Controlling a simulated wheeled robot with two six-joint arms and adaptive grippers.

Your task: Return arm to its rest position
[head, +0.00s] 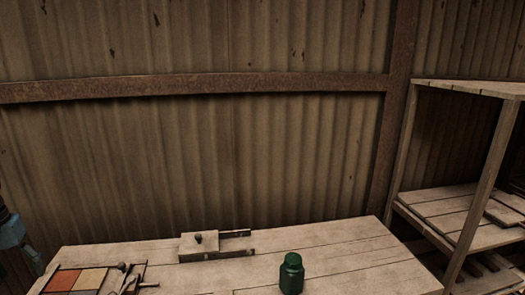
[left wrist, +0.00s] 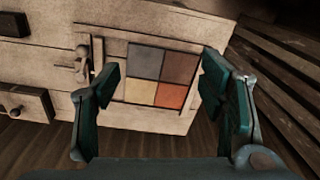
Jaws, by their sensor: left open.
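My left arm (head: 12,228) shows as a teal piece at the left edge of the head view, beside the table's left end. In the left wrist view my left gripper (left wrist: 160,82) is open, with its two teal fingers wide apart and nothing between them that it touches. Beyond the fingers lies a square panel of several tiles (left wrist: 146,61), grey, brown, yellow and orange. The same tiles (head: 92,279) lie at the table's front left corner in the head view, partly cut off. My right gripper is in neither view.
A wooden table (head: 345,245) stands before a corrugated wall. A wooden block with a knob (head: 200,244) sits at its back, and a green jar (head: 291,273) stands near the front. A handle (head: 128,279) is beside the tiles. Shelves (head: 465,215) stand at right.

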